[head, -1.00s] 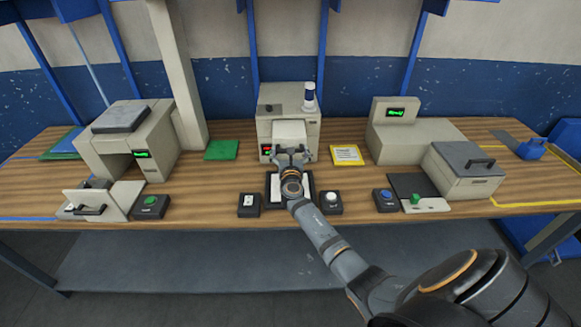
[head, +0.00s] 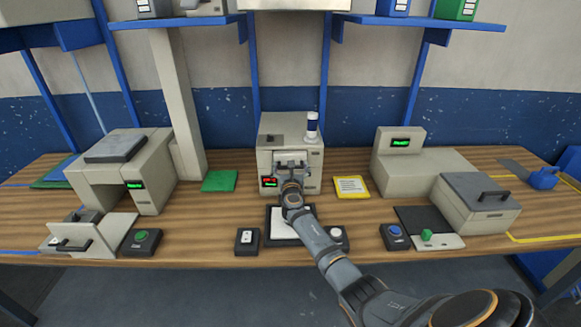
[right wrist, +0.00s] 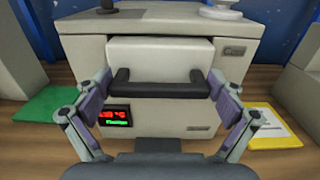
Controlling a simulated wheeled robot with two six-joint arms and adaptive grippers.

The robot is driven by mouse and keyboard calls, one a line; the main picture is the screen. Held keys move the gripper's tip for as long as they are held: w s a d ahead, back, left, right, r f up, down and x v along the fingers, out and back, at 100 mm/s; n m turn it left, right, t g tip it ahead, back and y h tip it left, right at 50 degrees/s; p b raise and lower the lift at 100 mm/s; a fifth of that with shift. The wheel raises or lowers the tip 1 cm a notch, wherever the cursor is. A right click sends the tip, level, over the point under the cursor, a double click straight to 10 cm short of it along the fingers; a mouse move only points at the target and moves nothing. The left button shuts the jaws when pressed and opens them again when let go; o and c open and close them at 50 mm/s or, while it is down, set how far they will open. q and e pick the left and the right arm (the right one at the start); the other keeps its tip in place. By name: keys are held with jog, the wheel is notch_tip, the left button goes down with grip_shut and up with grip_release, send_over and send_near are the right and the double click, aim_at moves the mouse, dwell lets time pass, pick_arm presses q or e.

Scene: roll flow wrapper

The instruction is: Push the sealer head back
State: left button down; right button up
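The sealer head is a pale block (right wrist: 160,57) with a black bar handle (right wrist: 160,84) on the front of the middle beige machine (head: 265,157). In the right wrist view it sits in the machine's front opening, its top edge a little below the machine's top. My right gripper (right wrist: 160,92) is open, its two fingers spread at either end of the handle. I cannot tell whether the fingers touch it. In the head view the right gripper (head: 290,167) covers part of the sealer head. My left gripper is not in view.
A red and green display (right wrist: 115,116) is below the handle. A green pad (head: 219,181) and a yellow-edged card (head: 352,187) flank the machine. A black-framed tray (head: 276,236) lies under my right arm, between a switch box (head: 248,241) and a white-button box (head: 337,234).

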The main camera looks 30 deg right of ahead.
jog(key=shift+w, duration=0.1)
jog(key=v, duration=1.2)
jog(key=shift+d, duration=0.1)
